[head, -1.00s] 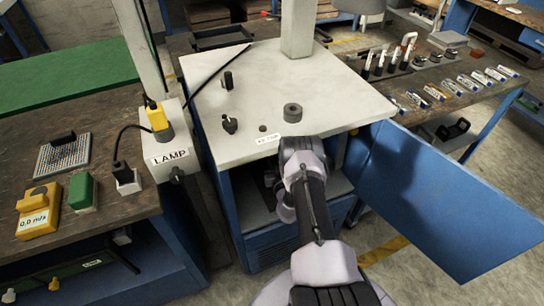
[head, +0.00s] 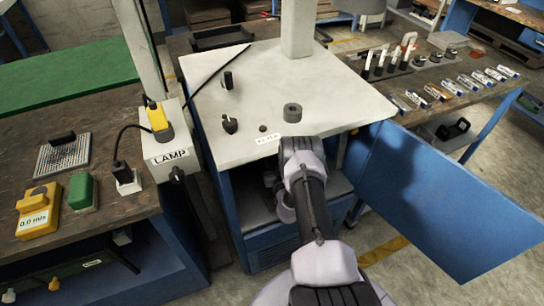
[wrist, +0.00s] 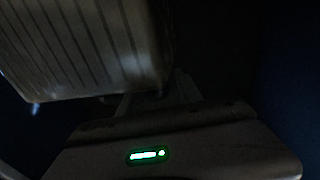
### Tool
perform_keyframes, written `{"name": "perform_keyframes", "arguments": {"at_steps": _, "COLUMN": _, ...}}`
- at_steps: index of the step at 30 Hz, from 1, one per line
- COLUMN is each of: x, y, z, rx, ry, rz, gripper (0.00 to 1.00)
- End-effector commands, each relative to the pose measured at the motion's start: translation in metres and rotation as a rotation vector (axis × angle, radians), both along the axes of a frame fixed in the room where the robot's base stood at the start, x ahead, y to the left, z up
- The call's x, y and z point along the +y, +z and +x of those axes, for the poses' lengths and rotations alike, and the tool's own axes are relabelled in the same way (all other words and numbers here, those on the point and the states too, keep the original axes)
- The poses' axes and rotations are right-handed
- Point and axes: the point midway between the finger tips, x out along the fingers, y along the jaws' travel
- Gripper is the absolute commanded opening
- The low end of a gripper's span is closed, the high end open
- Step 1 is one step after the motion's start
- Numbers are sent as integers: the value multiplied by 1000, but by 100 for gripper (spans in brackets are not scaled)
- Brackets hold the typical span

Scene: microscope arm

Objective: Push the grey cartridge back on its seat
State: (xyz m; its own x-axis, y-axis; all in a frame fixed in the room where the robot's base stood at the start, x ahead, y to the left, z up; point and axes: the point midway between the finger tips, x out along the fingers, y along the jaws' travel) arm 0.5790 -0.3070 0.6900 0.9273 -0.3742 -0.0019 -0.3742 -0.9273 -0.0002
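The wrist view is very dark. A grey ribbed block (wrist: 85,45), which looks like the cartridge, fills the upper left and sits tilted. Below and right of it is a narrow rail-like part (wrist: 170,95), perhaps the seat; I cannot tell if the two touch. In the head view my arm reaches down to the open cabinet (head: 250,200) under the white top. My gripper is hidden there, and I cannot make out its fingers in the wrist view.
A blue cabinet door (head: 440,205) stands open at the right. The white top (head: 265,85) carries knobs and a dark ring (head: 292,112). A lamp box (head: 168,145) and a workbench (head: 110,190) stand at the left. A bench with small parts (head: 440,85) is behind right.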

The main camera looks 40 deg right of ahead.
Motion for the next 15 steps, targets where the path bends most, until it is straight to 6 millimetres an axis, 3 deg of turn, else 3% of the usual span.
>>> {"name": "perform_keyframes", "arguments": {"at_steps": 10, "x": 1, "y": 1, "z": -2, "rx": -1, "ry": 0, "rz": 0, "gripper": 48}}
{"name": "perform_keyframes", "arguments": {"at_steps": 15, "x": 10, "y": 3, "z": -27, "rx": 2, "ry": -2, "rz": 3, "gripper": 48}}
